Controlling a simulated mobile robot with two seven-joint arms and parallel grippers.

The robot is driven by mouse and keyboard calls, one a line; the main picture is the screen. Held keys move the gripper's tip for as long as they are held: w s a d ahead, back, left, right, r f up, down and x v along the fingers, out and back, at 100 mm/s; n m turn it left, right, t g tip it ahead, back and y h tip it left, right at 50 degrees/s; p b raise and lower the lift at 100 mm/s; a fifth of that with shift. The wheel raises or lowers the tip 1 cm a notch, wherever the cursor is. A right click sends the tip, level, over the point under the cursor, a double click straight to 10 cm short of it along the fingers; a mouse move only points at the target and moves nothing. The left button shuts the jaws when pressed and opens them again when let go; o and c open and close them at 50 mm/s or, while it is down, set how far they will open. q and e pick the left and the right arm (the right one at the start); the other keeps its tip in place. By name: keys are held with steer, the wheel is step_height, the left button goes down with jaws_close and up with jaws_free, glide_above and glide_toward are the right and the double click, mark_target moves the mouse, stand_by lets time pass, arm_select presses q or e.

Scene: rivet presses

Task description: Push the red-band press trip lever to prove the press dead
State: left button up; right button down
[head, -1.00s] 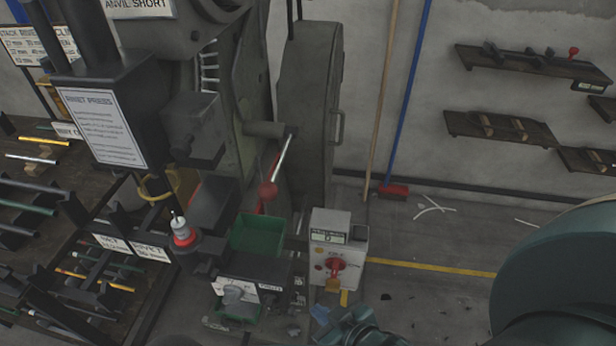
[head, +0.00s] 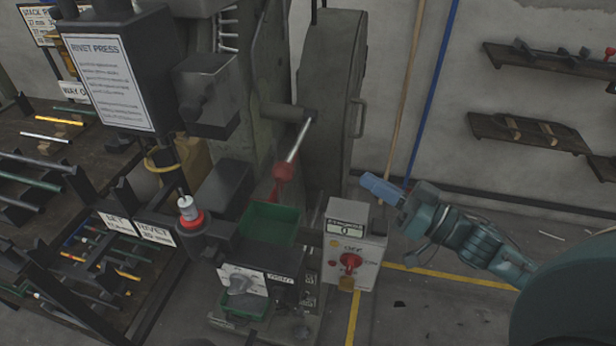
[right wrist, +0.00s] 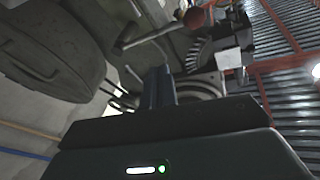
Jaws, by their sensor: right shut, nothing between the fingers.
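The rivet press with a red band (head: 190,217) around its lower post stands left of centre in the head view. Its trip lever (head: 298,140) is a bright rod running down from a pivot on the press side to a red ball (head: 283,172). A lever with a red ball (right wrist: 194,17) also shows at the top of the right wrist view. My right gripper (head: 368,182) is shut and empty, to the right of the lever and apart from it, pointing left above the grey switch box. Its fingers (right wrist: 158,88) show together in the wrist view. My left gripper is not in view.
The grey switch box (head: 371,249) has a display reading 0, a red knob (head: 350,261) and a yellow-brown tag or lock. A green bin (head: 269,222) sits below the lever. Racks of rods stand left. A broom handle (head: 432,90) leans on the back wall.

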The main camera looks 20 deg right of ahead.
steer(key=r+n+g+y, duration=0.1)
steer(key=r+g+y, duration=0.1)
steer(key=r+y, duration=0.1)
steer(key=s+a+r+n+g+y, duration=0.1)
steer(key=r, duration=0.1)
steer(key=shift+n+b, duration=0.3)
steer(key=shift+b, duration=0.1)
steer(key=shift+w, duration=0.1)
steer(key=w+a+f+p, duration=0.1)
steer(key=w+a, duration=0.5)
steer(key=a, duration=0.3)
steer(key=shift+a+f, duration=0.2)
steer(key=shift+a, duration=0.15)
